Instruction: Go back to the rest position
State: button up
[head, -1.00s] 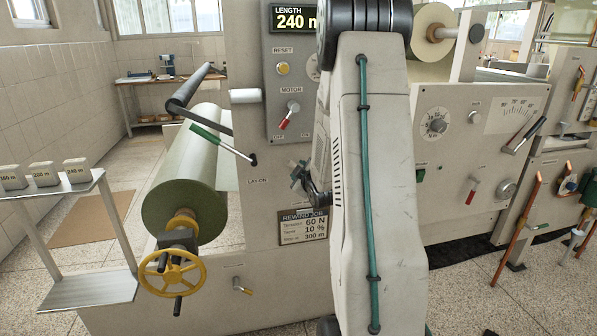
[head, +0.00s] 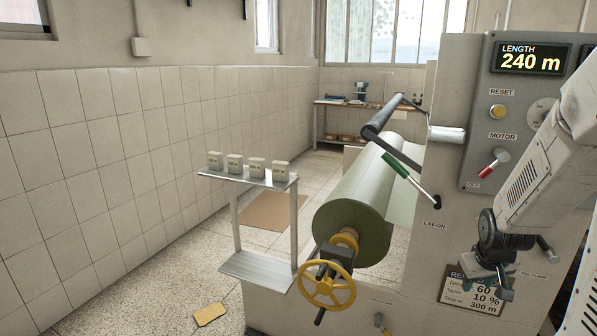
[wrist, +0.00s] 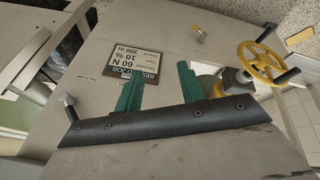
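My gripper (wrist: 157,76) shows in the wrist view with two green fingers standing apart and nothing held between them. It faces the grey machine's front, where the rewind job plate (wrist: 131,49) shows upside down. In the head view my arm hangs at the right edge, folded downward. My gripper (head: 505,284) there is small and partly overlaps the job plate (head: 470,293); its fingers are hard to make out. I cannot tell its exact distance from the panel.
The green paper roll (head: 350,215) and yellow handwheel (head: 327,286) are left of my arm. A shelf stand (head: 250,178) holds several labelled blocks. A yellow card (head: 210,314) lies on the floor. The length display (head: 530,58) reads 240 m. Floor at the lower left is mostly clear.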

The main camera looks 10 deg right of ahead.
jog(key=s+a+r+n+y, duration=0.1)
jog(key=s+a+r, duration=0.4)
jog(key=a, duration=0.4)
jog(key=s+a+r+g+y, duration=0.1)
jog(key=s+a+r, duration=0.5)
jog(key=a, duration=0.3)
jog(key=s+a+r+n+g+y, duration=0.1)
jog(key=s+a+r, duration=0.4)
jog(key=a, duration=0.5)
jog(key=shift+s+r+n, duration=0.3)
jog(key=shift+s+r, duration=0.1)
jog(key=shift+s, duration=0.1)
